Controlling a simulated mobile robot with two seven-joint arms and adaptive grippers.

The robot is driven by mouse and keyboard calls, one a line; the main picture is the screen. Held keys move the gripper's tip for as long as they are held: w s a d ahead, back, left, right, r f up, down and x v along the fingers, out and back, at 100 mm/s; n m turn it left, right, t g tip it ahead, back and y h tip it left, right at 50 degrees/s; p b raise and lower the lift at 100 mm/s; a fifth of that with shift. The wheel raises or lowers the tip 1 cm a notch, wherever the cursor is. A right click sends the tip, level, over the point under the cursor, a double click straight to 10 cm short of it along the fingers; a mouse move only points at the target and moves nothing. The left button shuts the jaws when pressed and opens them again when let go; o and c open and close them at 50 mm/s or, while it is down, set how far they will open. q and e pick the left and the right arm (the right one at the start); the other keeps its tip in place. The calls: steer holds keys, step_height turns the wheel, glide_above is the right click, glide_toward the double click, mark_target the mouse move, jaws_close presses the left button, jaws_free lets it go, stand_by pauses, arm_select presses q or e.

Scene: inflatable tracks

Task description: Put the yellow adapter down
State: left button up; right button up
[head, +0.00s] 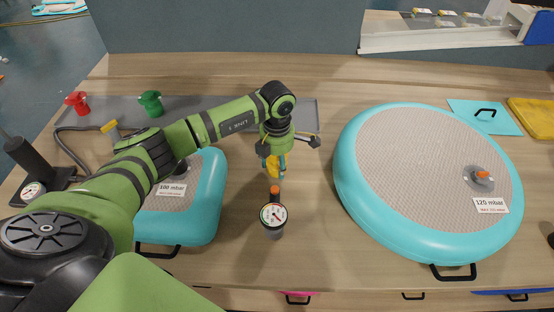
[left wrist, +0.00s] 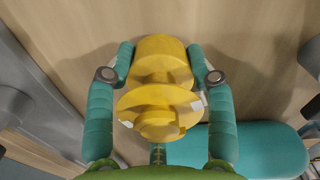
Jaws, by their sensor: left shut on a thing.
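My left gripper (head: 273,172) is shut on the yellow adapter (head: 275,163), pointing down over the middle of the table (head: 310,215). In the left wrist view the yellow adapter (left wrist: 160,88), with its stepped round discs, sits between the two teal fingers. It appears to be above the wood, but I cannot tell how high. A red adapter (head: 76,103) and a green adapter (head: 150,103) stand on the long grey tray (head: 305,115) at the back left. My right gripper is not in view.
A hand gauge (head: 273,215) with an orange top stands just in front of my left gripper. A teal inflatable (head: 350,190) fills the right, another (head: 215,190) lies left under my arm. A hose (head: 75,129) and pump (head: 30,160) are at far left. The tray's right end is bare.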

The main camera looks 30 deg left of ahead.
arm_select(q)
steer(key=shift+f, duration=0.35)
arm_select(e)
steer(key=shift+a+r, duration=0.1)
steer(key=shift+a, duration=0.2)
arm_select(q)
steer(key=shift+f, duration=0.2)
steer(key=o, duration=1.1)
steer(key=shift+o, duration=0.4)
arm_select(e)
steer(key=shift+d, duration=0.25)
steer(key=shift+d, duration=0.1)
